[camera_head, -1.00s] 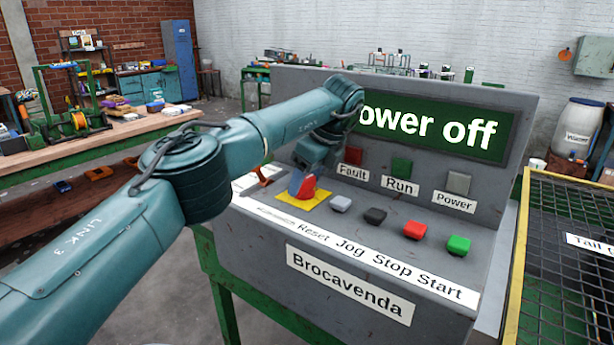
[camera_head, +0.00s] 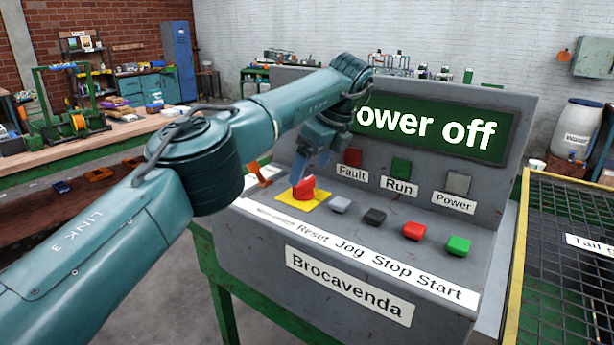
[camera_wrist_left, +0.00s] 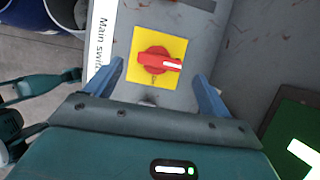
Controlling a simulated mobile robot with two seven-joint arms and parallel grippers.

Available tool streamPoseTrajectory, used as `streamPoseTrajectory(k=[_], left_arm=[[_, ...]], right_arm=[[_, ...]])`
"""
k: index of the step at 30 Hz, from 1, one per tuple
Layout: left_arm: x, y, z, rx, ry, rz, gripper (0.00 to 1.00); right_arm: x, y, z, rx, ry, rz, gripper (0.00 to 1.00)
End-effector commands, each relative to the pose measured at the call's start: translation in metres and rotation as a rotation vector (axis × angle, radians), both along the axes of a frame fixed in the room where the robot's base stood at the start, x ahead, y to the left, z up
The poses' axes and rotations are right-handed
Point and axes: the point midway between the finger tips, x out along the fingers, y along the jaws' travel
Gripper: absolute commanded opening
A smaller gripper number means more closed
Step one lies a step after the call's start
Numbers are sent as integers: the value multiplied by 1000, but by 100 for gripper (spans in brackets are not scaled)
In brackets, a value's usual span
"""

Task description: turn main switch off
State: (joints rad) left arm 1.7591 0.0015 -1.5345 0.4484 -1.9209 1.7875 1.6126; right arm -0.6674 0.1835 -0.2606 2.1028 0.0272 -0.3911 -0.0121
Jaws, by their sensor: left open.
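The main switch is a red rotary knob (camera_head: 304,188) on a yellow plate (camera_head: 290,201), at the left of the grey console's sloped top. In the left wrist view the knob (camera_wrist_left: 155,62) lies ahead, between the finger directions; its white-marked handle points right, away from the "Main switch" label (camera_wrist_left: 103,48). My left gripper (camera_head: 312,167) is open and empty, just above and behind the knob, with the fingers apart from it. The display (camera_head: 435,128) reads "ower off", its first letter hidden by my arm. My right gripper is not in view.
Beside the switch sit a grey Reset button (camera_head: 340,204), a black Jog button (camera_head: 375,216), a red Stop button (camera_head: 414,231) and a green Start button (camera_head: 457,245). The upright panel stands close behind my gripper. A yellow-framed mesh guard (camera_head: 575,250) is at right.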

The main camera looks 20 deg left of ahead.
Motion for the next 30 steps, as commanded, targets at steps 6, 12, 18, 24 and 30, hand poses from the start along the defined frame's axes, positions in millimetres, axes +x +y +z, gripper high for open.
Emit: streamPoseTrajectory(k=[6, 12, 18, 24, 30], left_arm=[[-7, -20, 54, 0, -2, 0, 82], [-10, -29, 80, 0, 1, 1, 82], [-12, -33, 85, 0, 1, 1, 82], [-12, -33, 85, 0, 1, 1, 82], [-12, -33, 85, 0, 0, 1, 82]], right_arm=[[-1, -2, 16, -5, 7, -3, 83], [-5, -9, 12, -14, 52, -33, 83], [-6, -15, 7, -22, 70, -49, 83], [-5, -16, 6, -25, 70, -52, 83], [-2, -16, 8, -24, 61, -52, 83]])
